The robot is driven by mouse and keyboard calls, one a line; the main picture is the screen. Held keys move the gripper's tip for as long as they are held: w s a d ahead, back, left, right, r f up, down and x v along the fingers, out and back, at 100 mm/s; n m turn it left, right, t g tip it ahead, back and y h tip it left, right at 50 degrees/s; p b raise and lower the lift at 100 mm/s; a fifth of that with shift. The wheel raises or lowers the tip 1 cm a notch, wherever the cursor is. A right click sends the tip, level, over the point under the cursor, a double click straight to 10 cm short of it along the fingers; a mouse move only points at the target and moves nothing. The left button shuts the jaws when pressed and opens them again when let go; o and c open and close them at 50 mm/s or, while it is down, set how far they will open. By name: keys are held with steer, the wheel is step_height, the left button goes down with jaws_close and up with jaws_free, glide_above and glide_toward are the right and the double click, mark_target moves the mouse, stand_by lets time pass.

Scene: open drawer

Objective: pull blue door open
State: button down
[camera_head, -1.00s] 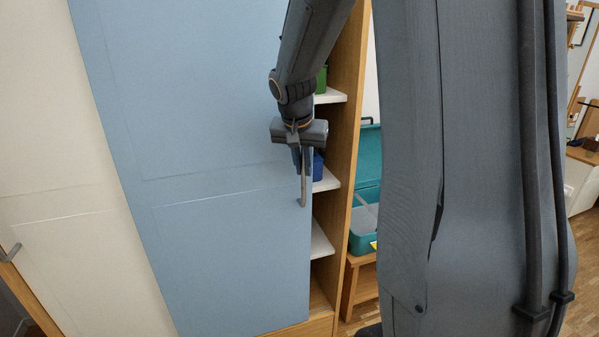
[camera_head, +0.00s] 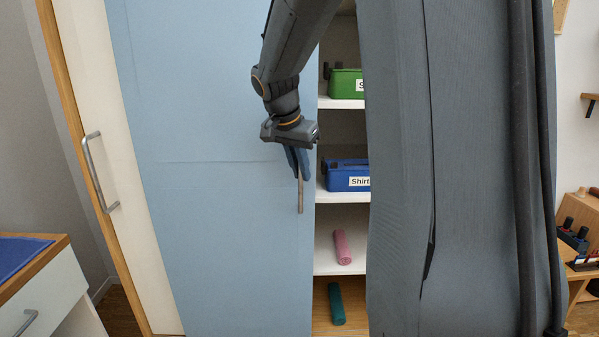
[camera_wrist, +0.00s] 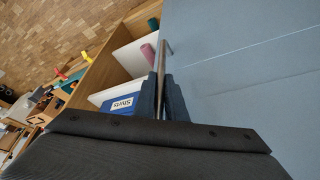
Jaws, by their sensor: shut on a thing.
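The blue door (camera_head: 225,230) is a tall panel that also fills the right of the wrist view (camera_wrist: 240,70). Shelves show past its right edge, so it stands at least partly open. My gripper (camera_head: 299,172) is shut on the door's grey bar handle (camera_head: 301,198) near that edge. In the wrist view, my two dark fingers (camera_wrist: 161,92) close around the handle (camera_wrist: 166,52), whose far end stays visible. My arm hides part of the door's upper right.
The shelves hold a green box (camera_head: 346,84), a blue labelled box (camera_head: 349,178), a pink roll (camera_head: 342,247) and a teal roll (camera_head: 336,304). A white panel with a handle (camera_head: 97,172) is at left. A drawer unit (camera_head: 45,300) stands lower left.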

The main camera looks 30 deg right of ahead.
steer(key=c, duration=1.8)
jaws_free()
steer(key=b+v, duration=0.1)
steer(key=v, duration=0.7)
steer(key=shift+w, duration=0.1)
steer(key=shift+f, duration=0.1)
steer(key=s+a+f+n+y, duration=0.1)
steer(key=s+a+f+n, duration=0.3)
steer(key=s+a+f, duration=0.1)
steer(key=s+a+f+n+g+y, duration=0.1)
steer(key=s+a+f+n, duration=0.3)
steer(key=f, duration=0.6)
steer(key=s+a+f+n+y, duration=0.2)
steer(key=s+a+f+n, duration=0.2)
steer(key=s+a+f, duration=0.4)
steer(key=shift+s+f+n+g, duration=0.15)
steer(key=shift+s+n+g, duration=0.25)
steer(key=shift+s, duration=0.7)
